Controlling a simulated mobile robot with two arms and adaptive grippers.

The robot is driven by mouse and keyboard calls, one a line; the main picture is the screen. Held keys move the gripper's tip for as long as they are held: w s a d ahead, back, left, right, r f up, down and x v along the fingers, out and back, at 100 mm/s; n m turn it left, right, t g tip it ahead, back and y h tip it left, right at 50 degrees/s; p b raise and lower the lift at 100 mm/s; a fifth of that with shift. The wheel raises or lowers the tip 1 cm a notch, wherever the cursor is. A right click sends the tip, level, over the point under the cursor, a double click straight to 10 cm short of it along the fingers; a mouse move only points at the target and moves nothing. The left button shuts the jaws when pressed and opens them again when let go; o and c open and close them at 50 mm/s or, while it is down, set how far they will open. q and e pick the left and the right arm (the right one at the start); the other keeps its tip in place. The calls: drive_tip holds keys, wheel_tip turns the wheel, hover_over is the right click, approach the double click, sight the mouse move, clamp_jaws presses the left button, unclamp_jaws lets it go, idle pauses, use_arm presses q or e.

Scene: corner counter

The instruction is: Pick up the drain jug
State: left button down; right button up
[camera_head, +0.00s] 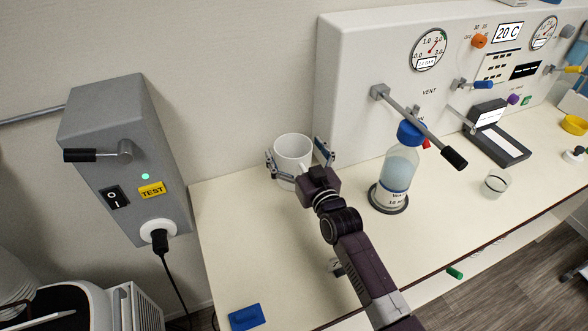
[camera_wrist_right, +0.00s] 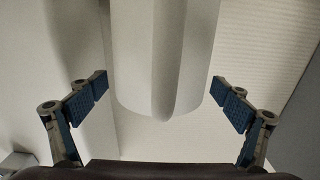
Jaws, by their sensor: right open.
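The drain jug is a white, open-topped jug (camera_head: 291,148) standing on the counter near its left end, in front of the white panel. My right gripper (camera_head: 299,155) is open, with one finger on each side of the jug. In the right wrist view the jug (camera_wrist_right: 165,60) fills the upper middle. There my right gripper (camera_wrist_right: 164,97) shows its blue pads spread apart, with a gap between each pad and the jug. The jug's lower front is partly hidden by my gripper in the head view. My left gripper is not in view.
A blue-capped bottle (camera_head: 400,168) stands on a dark round base right of my arm, below a long lever (camera_head: 425,130). A small glass beaker (camera_head: 495,183) is farther right. A blue block (camera_head: 246,318) lies at the front left. A grey switch box (camera_head: 130,150) is on the left wall.

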drive_tip(key=c, duration=1.7)
drive_tip(key=shift+c, duration=0.8)
drive_tip(key=shift+r, duration=0.15)
